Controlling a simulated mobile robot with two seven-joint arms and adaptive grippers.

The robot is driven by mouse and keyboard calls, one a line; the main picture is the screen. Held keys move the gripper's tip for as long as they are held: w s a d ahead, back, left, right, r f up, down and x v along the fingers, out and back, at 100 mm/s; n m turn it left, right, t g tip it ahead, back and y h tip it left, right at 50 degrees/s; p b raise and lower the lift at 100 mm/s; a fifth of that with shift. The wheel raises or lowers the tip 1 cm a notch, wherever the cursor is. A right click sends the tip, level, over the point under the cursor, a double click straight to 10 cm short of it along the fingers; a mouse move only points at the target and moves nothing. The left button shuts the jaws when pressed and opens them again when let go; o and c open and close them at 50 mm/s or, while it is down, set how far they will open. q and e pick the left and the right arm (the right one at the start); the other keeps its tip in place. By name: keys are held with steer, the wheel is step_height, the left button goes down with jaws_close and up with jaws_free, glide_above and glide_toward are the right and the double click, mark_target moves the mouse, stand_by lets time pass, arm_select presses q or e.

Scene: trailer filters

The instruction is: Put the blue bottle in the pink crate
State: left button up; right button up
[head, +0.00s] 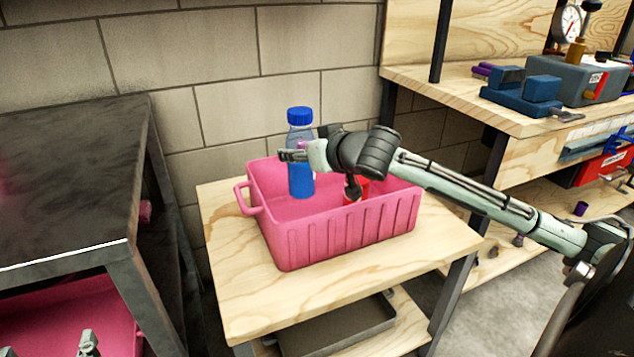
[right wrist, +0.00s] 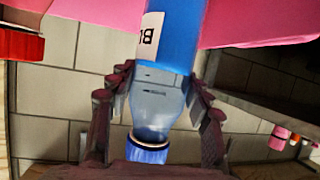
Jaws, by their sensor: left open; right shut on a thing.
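The blue bottle (head: 301,178), with a blue cap and a clear upper part, is upright within the opening of the pink crate (head: 330,240). I cannot tell whether its base touches the crate floor. My right gripper (head: 293,155) is shut around the bottle below its cap. In the right wrist view the bottle (right wrist: 168,40) lies between both fingers (right wrist: 165,85), its cap toward the palm. My left gripper (head: 88,345) is open and only partly in view at the bottom left, far from the crate.
A red object (head: 355,190) is in the crate, partly hidden by my right arm. The crate stands on a wooden table (head: 235,290). A dark shelf (head: 70,170) is at left. A workbench (head: 480,110) with tools is at right.

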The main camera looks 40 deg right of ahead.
mark_target(303, 185)
step_height(303, 185, down, 4)
steer(key=shift+f+b, duration=0.1)
steer(key=shift+b, duration=0.35)
step_height(303, 185, down, 4)
steer(key=shift+r+b, duration=0.1)
steer(key=shift+b, duration=0.45)
arm_select(q)
step_height(303, 185, up, 10)
steer(key=s+d+t+h, duration=0.2)
steer(key=t+h, duration=0.1)
steer(key=t, duration=0.1)
steer(key=shift+d+f+t, duration=0.15)
steer(key=shift+d+t, duration=0.25)
steer(key=shift+s, duration=0.1)
arm_select(e)
steer(key=shift+f, duration=0.2)
steer(key=shift+f, duration=0.1)
steer(key=o, duration=1.4)
